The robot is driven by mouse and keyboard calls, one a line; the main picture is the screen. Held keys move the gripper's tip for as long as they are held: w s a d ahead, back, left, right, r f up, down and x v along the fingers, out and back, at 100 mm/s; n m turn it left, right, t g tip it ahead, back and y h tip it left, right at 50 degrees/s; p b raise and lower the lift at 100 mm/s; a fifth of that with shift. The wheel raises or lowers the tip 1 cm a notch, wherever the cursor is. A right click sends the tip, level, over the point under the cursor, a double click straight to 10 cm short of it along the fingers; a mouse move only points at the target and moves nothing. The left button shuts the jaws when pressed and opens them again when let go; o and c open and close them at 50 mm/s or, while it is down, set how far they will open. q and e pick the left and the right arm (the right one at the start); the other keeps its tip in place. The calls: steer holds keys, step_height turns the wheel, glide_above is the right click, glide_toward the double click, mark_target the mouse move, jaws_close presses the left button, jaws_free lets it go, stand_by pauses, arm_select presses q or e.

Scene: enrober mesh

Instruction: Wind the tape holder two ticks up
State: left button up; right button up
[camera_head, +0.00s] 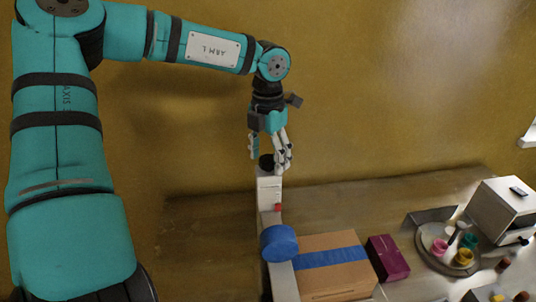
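The tape holder (269,190) is a pale upright post with fine marks near its top and a small red piece (278,208) on its right side. A black knob (266,162) sits on top. A blue tape roll (279,243) is lower on the holder. My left gripper (268,160) points down over the post top, fingers apart, with the knob between or just behind the fingertips. I cannot tell whether the fingers touch the knob. My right gripper is not in view.
A cardboard box (328,286) with a blue tape strip (325,257) stands right of the holder. Beyond are a magenta box (388,258), a round tray (428,254) with small coloured cups, and a white box-shaped appliance (500,213). The table (210,235) left of the holder is clear.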

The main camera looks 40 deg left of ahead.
arm_select(q)
steer(key=c, duration=1.1)
steer(key=shift+w+f+n+b, duration=0.15)
steer(key=shift+n+b, duration=0.35)
steer(key=shift+b, duration=0.5)
steer(key=n+b, duration=0.4)
steer(key=b, duration=0.1)
steer(key=n+b, duration=0.2)
steer(key=shift+n, duration=0.4)
steer(key=n+b, duration=0.2)
steer(key=n, duration=0.2)
steer(key=n+b, duration=0.1)
steer(key=n, duration=0.3)
steer(key=shift+r, duration=0.2)
steer(key=shift+n+b, duration=0.3)
steer(key=shift+n, duration=1.6)
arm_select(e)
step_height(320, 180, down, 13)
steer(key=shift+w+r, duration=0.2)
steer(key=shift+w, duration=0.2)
